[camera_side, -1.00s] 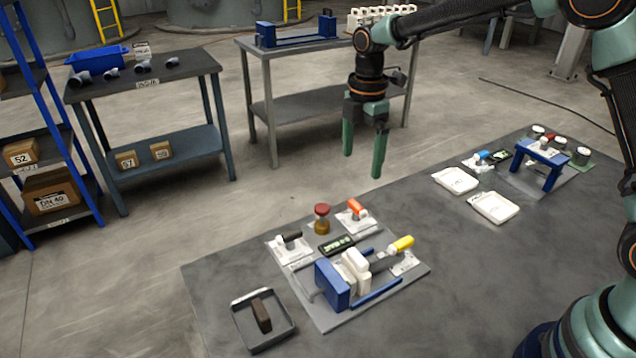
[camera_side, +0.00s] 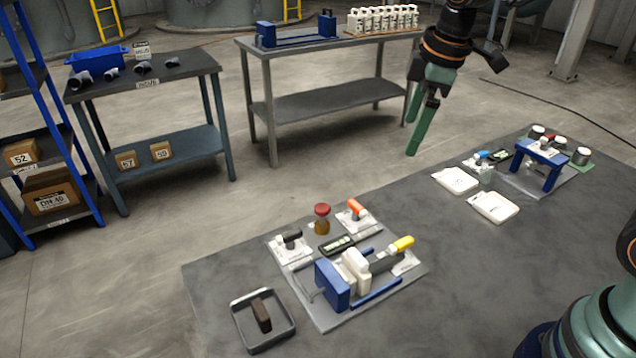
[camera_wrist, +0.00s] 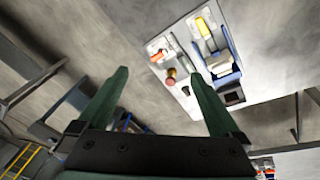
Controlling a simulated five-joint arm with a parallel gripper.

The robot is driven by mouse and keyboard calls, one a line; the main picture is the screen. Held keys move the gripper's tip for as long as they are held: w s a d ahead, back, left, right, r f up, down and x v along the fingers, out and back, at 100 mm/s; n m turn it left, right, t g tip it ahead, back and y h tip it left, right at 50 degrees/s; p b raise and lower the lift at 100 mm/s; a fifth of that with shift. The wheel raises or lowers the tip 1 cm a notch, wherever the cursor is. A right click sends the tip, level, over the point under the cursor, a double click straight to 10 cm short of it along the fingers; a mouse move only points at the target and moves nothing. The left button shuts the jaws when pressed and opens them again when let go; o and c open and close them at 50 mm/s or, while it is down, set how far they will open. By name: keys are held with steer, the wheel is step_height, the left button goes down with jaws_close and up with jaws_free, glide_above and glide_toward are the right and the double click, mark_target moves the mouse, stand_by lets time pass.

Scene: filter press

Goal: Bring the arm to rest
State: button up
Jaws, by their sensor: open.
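My gripper (camera_side: 424,122) hangs in the air above the far edge of the grey work table (camera_side: 400,250), clear of everything on it. In the wrist view its two green fingers (camera_wrist: 160,92) stand wide apart with nothing between them. The filter press (camera_side: 340,285) stands on its plate at the table's front left, with a blue end block and white plates between blue rails. It also shows beyond the fingers in the wrist view (camera_wrist: 222,65).
A grey tray (camera_side: 290,330) with a dark brown block lies left of the press. Orange (camera_side: 355,208), black (camera_side: 291,236) and yellow (camera_side: 402,244) handles and a red knob (camera_side: 322,211) surround it. The table's middle is clear.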

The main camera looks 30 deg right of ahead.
steer(key=s+d+m+t, duration=0.3)
steer(key=s+m, duration=0.6)
steer(key=s, duration=0.1)
steer(key=shift+s+r+m, duration=0.15)
steer(key=shift+s+m, duration=0.1)
steer(key=shift+m, duration=0.15)
